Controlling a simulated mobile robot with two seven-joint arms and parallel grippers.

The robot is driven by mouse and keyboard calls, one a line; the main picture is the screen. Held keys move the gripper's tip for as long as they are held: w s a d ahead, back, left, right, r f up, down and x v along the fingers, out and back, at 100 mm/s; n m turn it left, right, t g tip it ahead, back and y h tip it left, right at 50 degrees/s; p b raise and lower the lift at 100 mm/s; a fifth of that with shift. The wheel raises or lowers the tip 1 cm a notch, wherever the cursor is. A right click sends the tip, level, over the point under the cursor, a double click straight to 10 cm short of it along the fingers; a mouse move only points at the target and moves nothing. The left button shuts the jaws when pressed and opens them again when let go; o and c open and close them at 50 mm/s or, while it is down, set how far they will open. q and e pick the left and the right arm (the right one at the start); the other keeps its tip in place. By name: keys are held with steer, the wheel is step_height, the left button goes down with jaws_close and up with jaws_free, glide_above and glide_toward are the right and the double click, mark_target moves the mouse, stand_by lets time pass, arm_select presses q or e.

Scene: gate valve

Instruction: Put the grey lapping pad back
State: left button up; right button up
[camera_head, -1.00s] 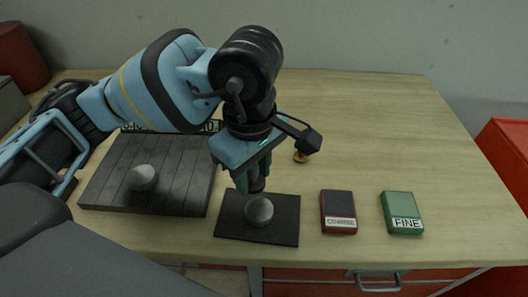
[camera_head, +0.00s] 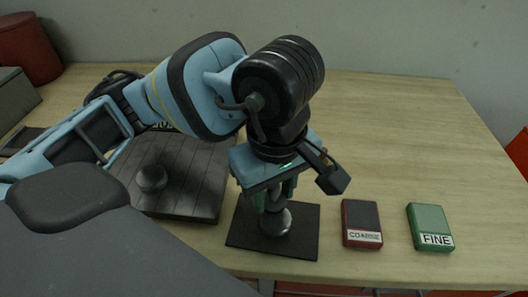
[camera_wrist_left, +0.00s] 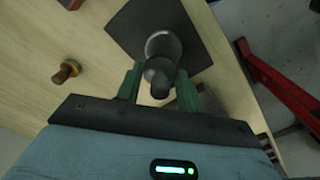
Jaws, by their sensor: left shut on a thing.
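The grey lapping pad (camera_head: 275,222), a round grey piece with an upright stem, is over the dark square mat (camera_head: 244,235). Its base looks to be on the mat or very close to it. In the left wrist view the pad (camera_wrist_left: 164,47) shows its stem between the green fingers. My left gripper (camera_head: 275,195) points down over the mat and is shut on the stem. The mat also shows in the left wrist view (camera_wrist_left: 128,28). My right gripper is not in view.
A red COARSE block (camera_head: 361,222) and a green FINE block (camera_head: 429,226) lie right of the mat. A dark grooved board (camera_head: 200,190) with another grey round piece (camera_head: 152,178) is at left. A brass knob (camera_wrist_left: 66,71) shows in the wrist view. The back right tabletop is clear.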

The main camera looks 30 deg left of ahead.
arm_select(q)
steer(key=w+a, duration=0.2)
steer(key=w, duration=0.1)
steer(key=w+a, duration=0.3)
steer(key=w+a+f, duration=0.1)
steer(key=w+a, duration=0.2)
steer(key=w, duration=0.1)
steer(key=shift+p, duration=0.4)
steer(key=f, duration=0.3)
steer(key=shift+w+a+f, duration=0.2)
steer(key=shift+w+f, duration=0.05)
steer(key=shift+f, duration=0.05)
steer(key=shift+f, duration=0.2)
steer(key=o, duration=0.9)
steer(key=shift+o, duration=0.2)
